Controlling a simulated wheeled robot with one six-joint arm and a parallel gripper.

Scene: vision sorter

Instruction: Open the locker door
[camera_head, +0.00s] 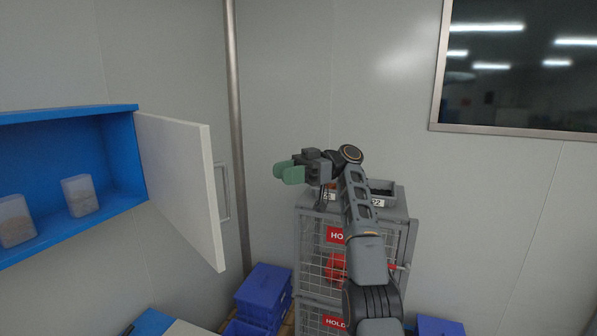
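The blue locker (122,158) is on the wall at the left. Its white door (180,180) is hinged at the locker's right side and stands swung out, so the inside shows. A grey bar handle (224,192) is on the door's right-hand face, near the free edge. My gripper (286,172), with green fingertips, is in the middle of the view, to the right of the handle and apart from it. The fingertips overlap in this view, so I cannot tell the gap between them. Nothing is seen held.
Two pale containers (80,195) stand inside the locker. A grey wire cage cabinet (312,250) with red HOLD signs stands behind and below my arm. Blue crates (264,290) are stacked on the floor. A vertical pipe (236,120) runs behind the door.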

